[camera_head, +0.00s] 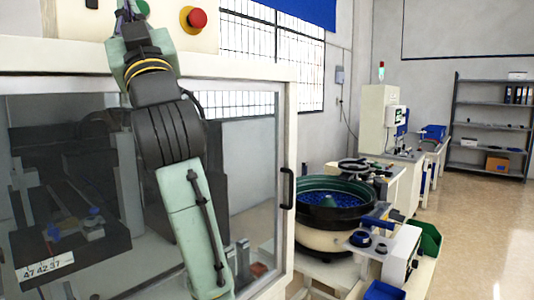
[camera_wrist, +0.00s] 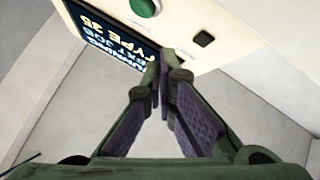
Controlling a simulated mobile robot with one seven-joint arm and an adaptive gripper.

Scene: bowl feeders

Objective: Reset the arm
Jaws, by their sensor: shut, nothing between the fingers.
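My gripper (camera_wrist: 164,70) is shut and empty in the wrist view, its two fingertips together in front of a cream control panel (camera_wrist: 222,30). The panel carries a green button (camera_wrist: 145,7), a dark square switch (camera_wrist: 204,39) and a screen (camera_wrist: 98,28) with light lettering. In the head view my arm rises in front of the glass-doored machine (camera_head: 288,110), and my gripper (camera_head: 124,12) is at the top edge beside the same panel (camera_head: 75,22). A red emergency button (camera_head: 196,19) on a yellow base is right of it. I cannot tell whether the fingertips touch the panel.
The door handle (camera_head: 288,188) sticks out at the machine's right edge. A bowl feeder (camera_head: 322,240) with blue parts stands to the right, with further work stations (camera_head: 385,120) behind it. A shelf rack (camera_head: 490,130) stands at the back. The floor (camera_head: 480,220) at right is clear.

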